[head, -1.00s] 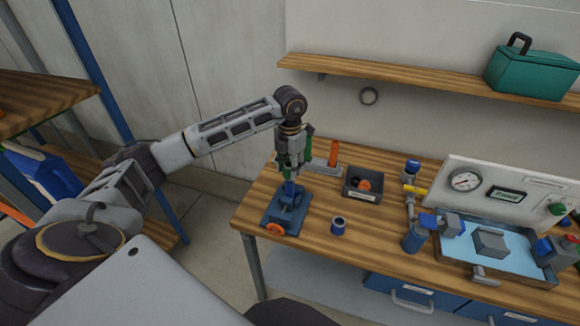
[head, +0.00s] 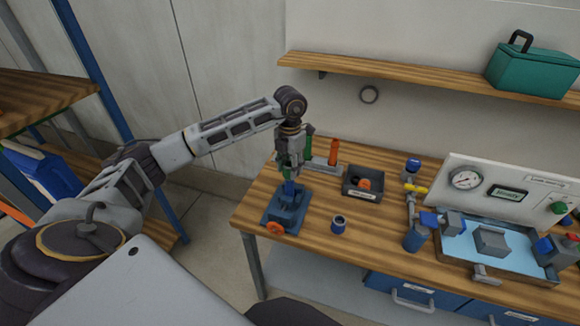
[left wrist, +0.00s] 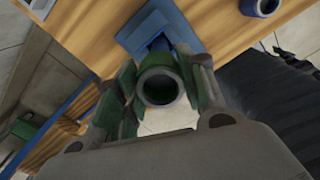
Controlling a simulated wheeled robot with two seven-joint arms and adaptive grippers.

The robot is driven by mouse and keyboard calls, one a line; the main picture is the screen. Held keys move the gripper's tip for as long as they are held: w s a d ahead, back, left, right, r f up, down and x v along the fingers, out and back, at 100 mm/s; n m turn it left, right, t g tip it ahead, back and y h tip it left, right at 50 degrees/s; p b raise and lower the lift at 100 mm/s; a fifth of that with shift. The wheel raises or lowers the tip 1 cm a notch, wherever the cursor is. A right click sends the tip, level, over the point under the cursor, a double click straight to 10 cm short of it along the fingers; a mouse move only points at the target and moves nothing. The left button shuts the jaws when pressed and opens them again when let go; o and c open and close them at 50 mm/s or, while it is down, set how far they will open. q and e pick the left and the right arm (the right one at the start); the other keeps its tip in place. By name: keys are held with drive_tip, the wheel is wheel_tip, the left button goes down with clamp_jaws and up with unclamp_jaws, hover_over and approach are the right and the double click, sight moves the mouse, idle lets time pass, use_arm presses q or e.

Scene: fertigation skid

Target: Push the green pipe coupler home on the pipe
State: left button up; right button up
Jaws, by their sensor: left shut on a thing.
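My left gripper (head: 290,168) points down over the blue vise (head: 286,210) at the left end of the bench. It is shut on the green pipe coupler (left wrist: 160,88), which shows in the left wrist view as a dark green ring between the fingers. The blue pipe (head: 289,188) stands upright in the vise, directly below the gripper; a bit of it shows beyond the coupler in the left wrist view (left wrist: 159,45). The fingers largely hide the coupler in the head view. I cannot tell how far the coupler sits on the pipe. My right gripper is not in view.
A small blue ring-shaped part (head: 339,224) stands right of the vise. Behind are a dark bin (head: 362,194) and an orange upright piece (head: 333,152). A gauge panel (head: 480,190) and a blue tray (head: 465,250) fill the right side. A wall shelf (head: 420,78) runs above.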

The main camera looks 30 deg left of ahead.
use_arm(q)
drive_tip(key=shift+f, duration=0.3)
idle(0.5)
drive_tip(key=o, duration=0.8)
drive_tip(key=shift+r, duration=0.2)
drive_tip(key=shift+r+p, duration=0.95)
drive_tip(key=shift+r, duration=0.95)
drive_tip(key=shift+r, duration=0.2)
drive_tip(key=shift+o, duration=0.6)
drive_tip(key=o, duration=0.5)
drive_tip(key=shift+c, duration=0.2)
